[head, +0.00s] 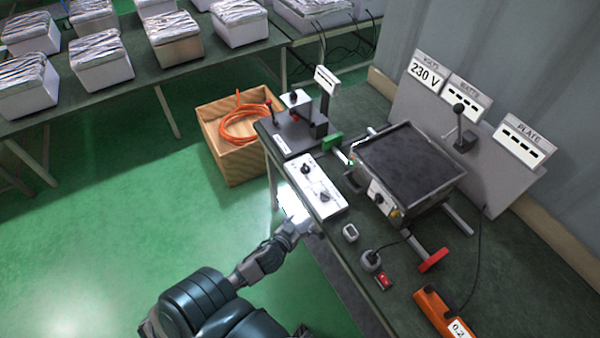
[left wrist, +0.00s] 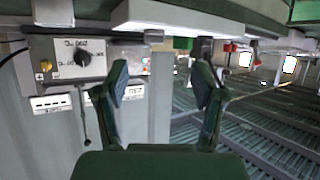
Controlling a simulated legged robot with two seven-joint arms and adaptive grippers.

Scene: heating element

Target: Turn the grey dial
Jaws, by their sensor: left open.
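The heating element is a dark-topped plate unit (head: 410,162) on the bench. Its front panel carries a dark dial (head: 377,198), which also shows in the left wrist view as a dark round knob (left wrist: 83,57) on a light panel. That view appears upside down. A white control box (head: 318,186) at the bench edge has a black knob (head: 306,170). Which knob is the grey dial is hard to tell by colour. My left gripper (head: 298,222) is beside the bench edge, near the white box; its fingers (left wrist: 160,88) are apart and empty. My right gripper is not in view.
A lever (head: 459,120) and display signs (head: 468,97) stand behind the plate. A red-handled bar (head: 433,260), a small red switch (head: 383,281) and an orange meter (head: 437,312) lie right. A wooden crate (head: 232,165) with orange cable sits on the floor.

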